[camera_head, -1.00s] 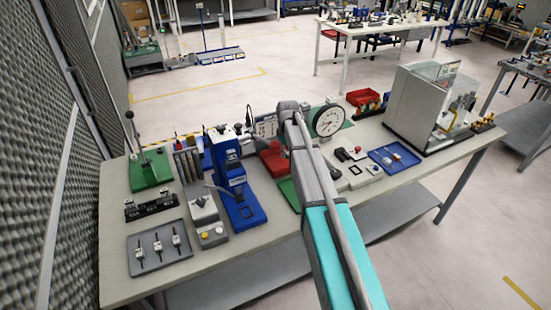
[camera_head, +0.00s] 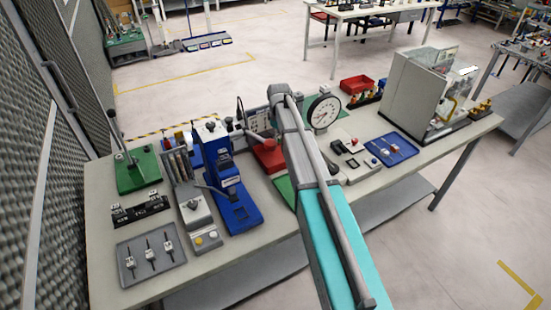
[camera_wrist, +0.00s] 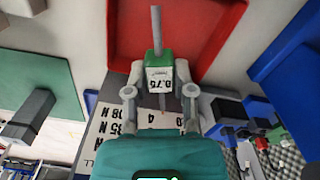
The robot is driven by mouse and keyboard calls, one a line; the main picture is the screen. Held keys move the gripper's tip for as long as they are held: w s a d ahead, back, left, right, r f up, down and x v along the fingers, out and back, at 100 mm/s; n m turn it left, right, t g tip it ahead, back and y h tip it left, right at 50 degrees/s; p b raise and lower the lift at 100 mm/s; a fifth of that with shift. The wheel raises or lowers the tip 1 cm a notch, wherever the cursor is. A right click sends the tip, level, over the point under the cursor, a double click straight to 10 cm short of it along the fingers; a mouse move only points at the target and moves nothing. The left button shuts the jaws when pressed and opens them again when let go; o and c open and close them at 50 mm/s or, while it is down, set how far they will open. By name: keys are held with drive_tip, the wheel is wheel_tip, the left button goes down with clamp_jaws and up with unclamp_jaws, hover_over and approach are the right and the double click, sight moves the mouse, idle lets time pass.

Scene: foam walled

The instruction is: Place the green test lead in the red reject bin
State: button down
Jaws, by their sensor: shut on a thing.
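My gripper (camera_wrist: 160,76) is shut on the green test lead (camera_wrist: 160,57) in the wrist view. The lead has a green body, a white label reading 0.75 and a grey rod pointing to the top of the picture. The rod overlaps the red reject bin (camera_wrist: 205,25), whose floor and rim fill the upper middle. I cannot tell the height between lead and bin. My arm hides the gripper and lead there.
A blue tray (camera_head: 390,149) with small parts lies right of my arm. A dial gauge (camera_head: 322,112) stands close to the arm's end, and a blue press (camera_head: 225,175) stands to its left. A large grey-walled enclosure (camera_head: 412,97) is at the right. A blue surface (camera_wrist: 290,60) borders the wrist view.

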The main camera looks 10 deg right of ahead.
drive_tip(key=shift+a, duration=0.1)
drive_tip(key=s+d+r+m+p, duration=0.1)
drive_tip(key=s+r+p, duration=0.1)
drive_tip(key=s, duration=0.5)
drive_tip(key=s+r+m+p, duration=0.1)
drive_tip(key=s+m, duration=0.1)
drive_tip(key=s, duration=0.5)
drive_tip(key=shift+s+d+r+m+p, duration=0.3)
drive_tip(key=shift+s+d+r+p, duration=0.05)
drive_tip(key=shift+r+p, duration=0.05)
drive_tip(key=shift+w, duration=0.1)
drive_tip(key=b, duration=0.8)
hover_over(278, 161)
drive_tip(key=s, duration=0.1)
wheel_tip(278, 161, down, 8)
drive_tip(key=shift+r, duration=0.1)
drive_tip(key=shift+w+f+b, duration=0.55)
drive_tip(key=shift+f, duration=0.05)
